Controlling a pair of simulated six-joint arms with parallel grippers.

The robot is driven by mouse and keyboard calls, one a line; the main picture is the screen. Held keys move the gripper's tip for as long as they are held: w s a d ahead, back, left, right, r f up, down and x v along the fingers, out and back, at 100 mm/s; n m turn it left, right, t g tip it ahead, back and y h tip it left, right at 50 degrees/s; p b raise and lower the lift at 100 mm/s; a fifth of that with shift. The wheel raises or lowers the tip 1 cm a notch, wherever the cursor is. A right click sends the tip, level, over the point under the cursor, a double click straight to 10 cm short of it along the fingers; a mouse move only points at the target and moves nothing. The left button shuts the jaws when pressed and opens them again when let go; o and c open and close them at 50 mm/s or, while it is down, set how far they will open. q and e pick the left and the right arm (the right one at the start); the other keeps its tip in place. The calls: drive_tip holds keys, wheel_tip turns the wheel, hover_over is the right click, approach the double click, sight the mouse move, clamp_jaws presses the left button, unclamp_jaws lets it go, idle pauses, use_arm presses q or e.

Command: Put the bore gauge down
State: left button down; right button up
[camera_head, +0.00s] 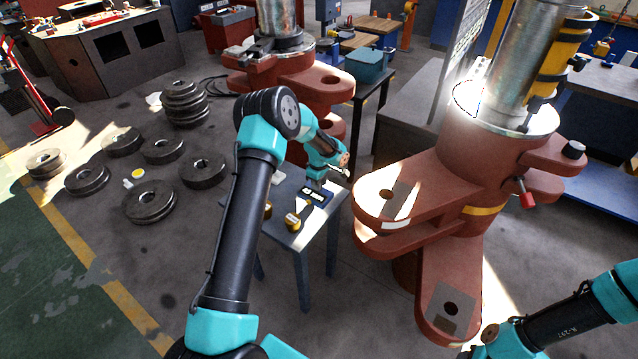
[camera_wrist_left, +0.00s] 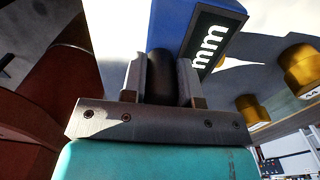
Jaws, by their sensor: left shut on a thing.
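My left gripper (camera_wrist_left: 160,84) is shut on the dark rounded grip of what I take to be the bore gauge (camera_wrist_left: 160,66). A blue block with a black and white "mm" face (camera_wrist_left: 208,42) is right beyond the fingers; I cannot tell whether it is part of the gauge. In the head view the blue block (camera_head: 315,196) is at the small blue-grey table (camera_head: 326,211), just below my left wrist. Whether the gauge touches the table is hidden. My right arm enters at the lower right; its gripper is out of frame.
Two brass-coloured pieces (camera_head: 293,221) (camera_head: 267,209) stand on the table, left of the blue block. A large red bender (camera_head: 452,190) is close on the right, another red machine (camera_head: 285,75) behind. Several dark rings (camera_head: 150,203) lie on the floor at left.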

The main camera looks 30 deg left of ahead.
use_arm(q)
drive_tip(key=shift+f, duration=0.15)
drive_tip(key=c, duration=0.9)
unclamp_jaws()
drive_tip(key=shift+o, duration=0.2)
wheel_tip(320, 180, up, 12)
drive_tip(key=shift+r, duration=0.15)
